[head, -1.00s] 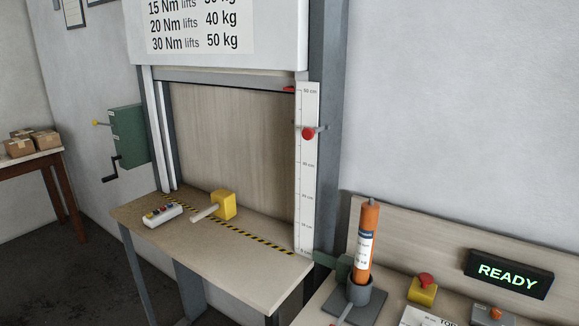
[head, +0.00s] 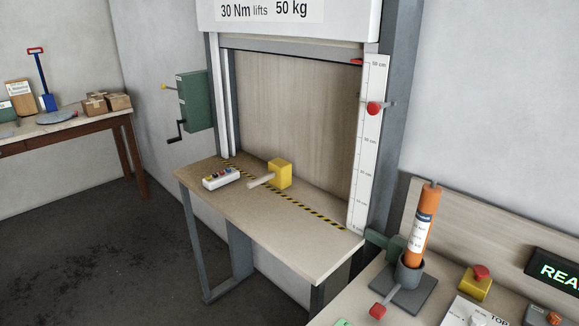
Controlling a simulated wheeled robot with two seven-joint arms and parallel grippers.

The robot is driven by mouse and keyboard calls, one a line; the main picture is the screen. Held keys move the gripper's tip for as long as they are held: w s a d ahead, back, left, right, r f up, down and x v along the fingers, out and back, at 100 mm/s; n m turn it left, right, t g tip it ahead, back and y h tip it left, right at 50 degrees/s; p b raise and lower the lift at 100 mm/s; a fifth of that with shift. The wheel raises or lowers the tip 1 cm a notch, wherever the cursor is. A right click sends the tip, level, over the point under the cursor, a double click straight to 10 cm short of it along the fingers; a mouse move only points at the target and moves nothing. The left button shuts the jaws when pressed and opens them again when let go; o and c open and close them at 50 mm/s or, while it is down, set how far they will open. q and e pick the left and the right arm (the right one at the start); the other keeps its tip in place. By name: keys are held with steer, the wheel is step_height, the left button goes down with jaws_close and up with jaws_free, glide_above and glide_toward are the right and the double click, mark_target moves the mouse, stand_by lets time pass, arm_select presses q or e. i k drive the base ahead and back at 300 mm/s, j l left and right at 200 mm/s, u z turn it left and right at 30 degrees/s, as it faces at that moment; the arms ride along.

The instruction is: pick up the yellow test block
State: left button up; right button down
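The yellow test block (head: 280,173) stands on the wooden table under the raised shutter, in the middle of the head view. A pale round handle (head: 261,181) sticks out from its left side toward the front. The block sits at the yellow-and-black striped line on the tabletop. Neither of my grippers shows in the head view.
A white control box with coloured buttons (head: 221,178) lies left of the block. The table (head: 290,245) is bare in front. A orange cylinder (head: 420,225) stands in a grey holder on the right bench. A brown table (head: 70,138) with boxes stands far left.

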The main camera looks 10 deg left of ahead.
mark_target(280, 175)
steer(key=z, duration=0.4)
steer(key=i+j+z, duration=0.1)
steer(key=j+z, duration=0.8)
steer(key=j, duration=0.6)
steer(key=k+j+z, duration=0.15)
steer(key=j, duration=1.05)
steer(key=k+j+z, duration=0.15)
steer(key=j, duration=0.45)
